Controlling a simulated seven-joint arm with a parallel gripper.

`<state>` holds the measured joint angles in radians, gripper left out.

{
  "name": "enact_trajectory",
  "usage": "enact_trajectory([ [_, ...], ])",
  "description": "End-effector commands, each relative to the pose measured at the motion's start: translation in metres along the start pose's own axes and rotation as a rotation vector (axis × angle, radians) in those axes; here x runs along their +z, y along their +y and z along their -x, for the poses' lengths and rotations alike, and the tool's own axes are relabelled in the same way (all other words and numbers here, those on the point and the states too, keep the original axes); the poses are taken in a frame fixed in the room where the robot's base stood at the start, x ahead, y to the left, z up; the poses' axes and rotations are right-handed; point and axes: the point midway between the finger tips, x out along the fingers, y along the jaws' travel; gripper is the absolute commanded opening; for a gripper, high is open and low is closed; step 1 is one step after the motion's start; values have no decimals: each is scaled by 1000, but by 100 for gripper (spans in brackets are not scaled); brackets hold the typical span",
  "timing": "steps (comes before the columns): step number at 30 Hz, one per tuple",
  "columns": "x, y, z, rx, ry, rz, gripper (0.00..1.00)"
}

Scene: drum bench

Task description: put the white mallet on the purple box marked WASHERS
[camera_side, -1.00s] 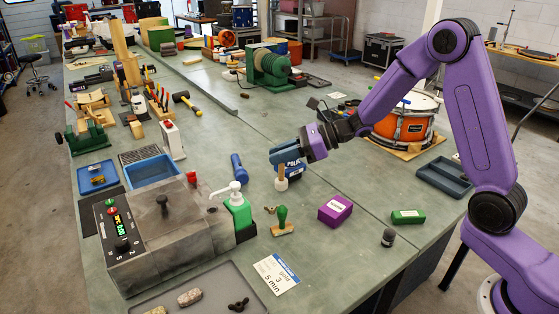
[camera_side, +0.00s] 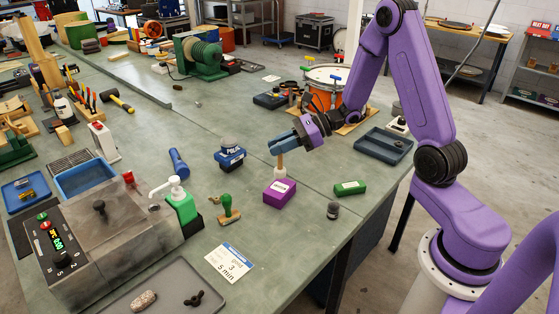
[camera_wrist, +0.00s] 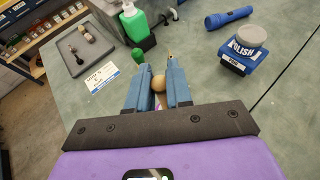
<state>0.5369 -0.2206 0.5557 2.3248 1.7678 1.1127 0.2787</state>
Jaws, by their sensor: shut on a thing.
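The white mallet (camera_side: 280,172) is upright with its white head down and wooden handle up. My gripper (camera_side: 281,147) is shut on the handle near its top. The purple box (camera_side: 279,194) stands on the bench directly below the mallet. The mallet's head overlaps the back of the box's top in the side view; I cannot tell whether it touches it or hangs just above. In the wrist view, the round wooden handle end (camera_wrist: 158,83) sits between my gripper's fingers (camera_wrist: 157,72).
A blue polish tin on a blue box (camera_side: 230,153) stands left of the mallet. A green box (camera_side: 349,188) and a small dark weight (camera_side: 333,210) stand to the right. A green-handled stamp (camera_side: 226,207) and a soap bottle (camera_side: 181,202) are at the left.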

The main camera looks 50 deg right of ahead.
Motion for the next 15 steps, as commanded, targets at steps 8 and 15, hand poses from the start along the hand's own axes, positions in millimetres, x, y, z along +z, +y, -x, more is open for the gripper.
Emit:
enact_trajectory([
  [8,-22,0,-10,2,2,-3,0],
  [15,-35,0,-15,-1,0,2,0],
])
